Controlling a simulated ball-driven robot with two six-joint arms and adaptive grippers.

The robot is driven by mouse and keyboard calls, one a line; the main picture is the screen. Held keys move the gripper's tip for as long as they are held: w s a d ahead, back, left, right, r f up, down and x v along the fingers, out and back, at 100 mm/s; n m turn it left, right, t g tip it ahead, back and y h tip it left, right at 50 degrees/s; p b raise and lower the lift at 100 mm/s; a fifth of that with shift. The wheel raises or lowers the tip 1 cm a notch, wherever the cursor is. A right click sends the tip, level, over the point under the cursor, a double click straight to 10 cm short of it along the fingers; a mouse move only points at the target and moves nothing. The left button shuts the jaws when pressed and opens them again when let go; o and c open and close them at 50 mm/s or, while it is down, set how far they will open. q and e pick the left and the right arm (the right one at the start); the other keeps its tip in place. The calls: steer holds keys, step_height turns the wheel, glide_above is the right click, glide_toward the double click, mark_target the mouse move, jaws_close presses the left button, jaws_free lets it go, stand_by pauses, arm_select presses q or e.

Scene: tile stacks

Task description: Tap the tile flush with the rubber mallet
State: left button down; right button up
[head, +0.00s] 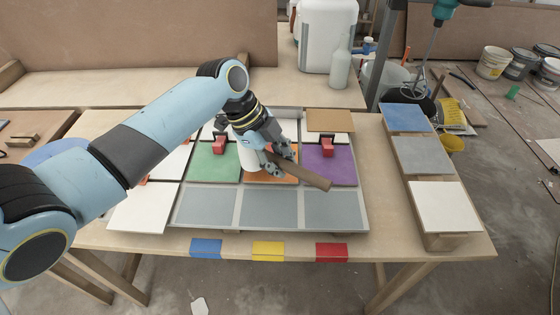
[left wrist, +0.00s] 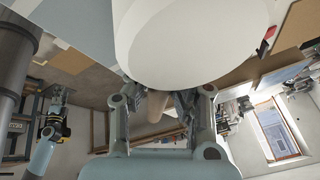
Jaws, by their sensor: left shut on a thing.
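My left gripper (head: 277,160) is shut on the handle of the rubber mallet. The mallet's wooden handle (head: 305,177) sticks out to the lower right, and its white head (head: 248,157) is left of the fingers, over the orange tile (head: 262,178). The gripper and mallet hide much of that tile; I cannot tell whether head and tile touch. In the left wrist view the white head (left wrist: 190,40) fills the top, with the handle (left wrist: 153,108) between the fingers. My right gripper (left wrist: 60,93) seems to show small at left there; its jaws are unclear.
A green tile (head: 209,168) and a purple tile (head: 335,168), with red clips, flank the orange one. Grey tiles (head: 270,208) lie in front. Blue, grey and white tiles (head: 445,208) stand in a row at right. Colored marks (head: 268,250) line the table's front edge.

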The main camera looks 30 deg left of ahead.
arm_select(q)
steer(key=shift+f, duration=0.15)
step_height(320, 180, down, 3)
steer(key=shift+r+b, duration=0.15)
steer(key=shift+b, duration=1)
steer(key=shift+r, duration=0.1)
steer(key=shift+f, duration=0.25)
steer(key=shift+r+p, duration=1.55)
steer(key=shift+p, duration=0.05)
